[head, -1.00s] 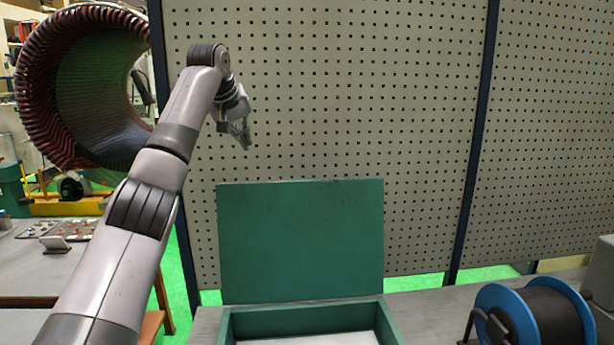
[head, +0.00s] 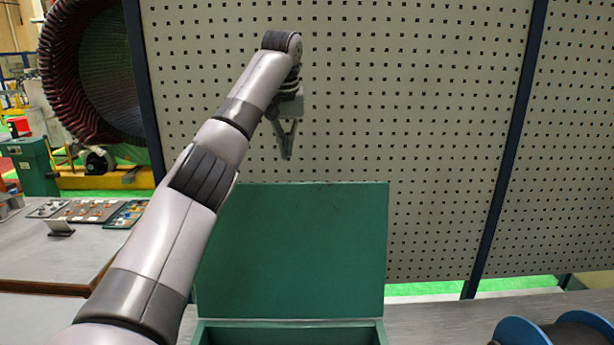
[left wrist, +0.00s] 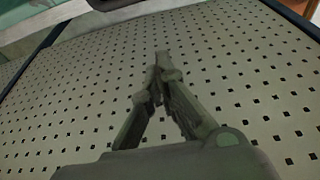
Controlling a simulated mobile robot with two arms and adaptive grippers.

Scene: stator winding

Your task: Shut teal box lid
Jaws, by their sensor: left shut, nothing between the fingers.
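The teal box (head: 290,324) sits on the bench at the bottom of the head view, with only its rear part in the picture. Its teal lid (head: 300,245) stands open and upright at the back of the box. My left gripper (head: 287,155) is shut and empty, pointing down, above the lid's top edge and in front of the pegboard; I cannot tell exactly how far it is from the lid. In the left wrist view its fingers (left wrist: 160,58) meet at the tips with only pegboard behind them. My right gripper is not in view.
A perforated pegboard (head: 430,130) stands behind the box. A blue-rimmed spool (head: 560,332) of dark wire is at the lower right. A table (head: 70,255) with trays of small parts is at the left. The bench between lid and spool is clear.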

